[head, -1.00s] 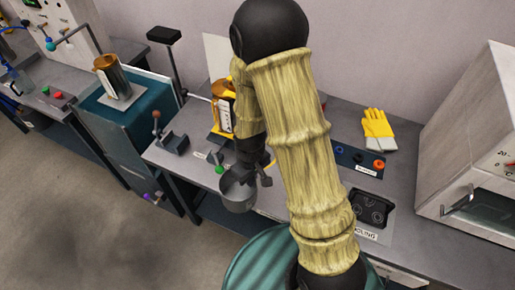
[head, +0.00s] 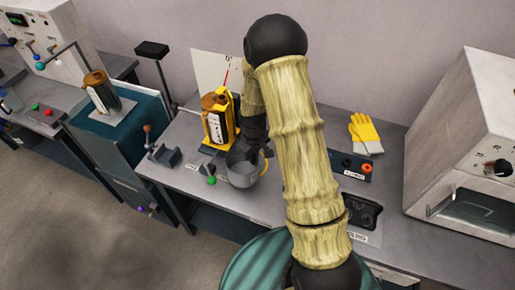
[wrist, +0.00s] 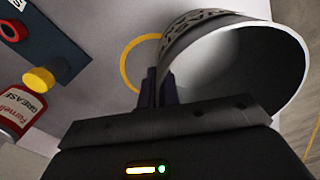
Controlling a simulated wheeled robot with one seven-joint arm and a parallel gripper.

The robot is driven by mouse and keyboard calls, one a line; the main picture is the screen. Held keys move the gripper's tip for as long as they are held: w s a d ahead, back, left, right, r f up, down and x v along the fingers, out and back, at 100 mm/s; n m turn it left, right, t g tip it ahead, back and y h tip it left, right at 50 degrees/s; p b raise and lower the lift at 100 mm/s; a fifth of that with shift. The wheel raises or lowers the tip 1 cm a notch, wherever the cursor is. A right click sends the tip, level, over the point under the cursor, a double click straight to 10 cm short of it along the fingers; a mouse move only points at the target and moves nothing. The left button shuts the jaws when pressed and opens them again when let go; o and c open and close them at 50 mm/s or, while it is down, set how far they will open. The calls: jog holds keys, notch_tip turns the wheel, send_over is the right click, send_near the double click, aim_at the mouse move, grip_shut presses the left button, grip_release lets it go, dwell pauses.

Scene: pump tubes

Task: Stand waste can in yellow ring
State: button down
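The waste can is a grey metal can (head: 243,175) with an open top, now over the worktop near its front edge in the head view. In the wrist view the can (wrist: 240,60) fills the right side, mouth open toward the camera, with a dark pattern on its outer wall. My gripper (wrist: 160,88) is shut on the can's wall at the rim; in the head view my gripper (head: 264,153) is partly hidden by my arm. The yellow ring (wrist: 126,60) lies flat on the worktop beside and partly behind the can. I cannot tell whether the can touches the worktop.
A brown canister in a yellow frame (head: 208,128) stands just behind the can. A green button (head: 211,181) sits to its left. A grease bottle (wrist: 20,112) and a knob panel (head: 345,163) are nearby. Yellow gloves (head: 364,134) and an oven (head: 480,150) stand right.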

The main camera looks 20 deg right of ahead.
jog(key=w+d, duration=0.2)
jog(key=w, duration=0.1)
jog(key=w+d+p, duration=0.1)
jog(key=w, duration=0.1)
jog(key=shift+s+a, duration=0.1)
jog(key=shift+f, duration=0.1)
jog(key=shift+f+p, duration=0.45)
jog(key=shift+f, duration=1.2)
jog(key=shift+f, duration=0.15)
jog(key=c, duration=1.6)
grip_release()
jog(key=shift+c, duration=0.2)
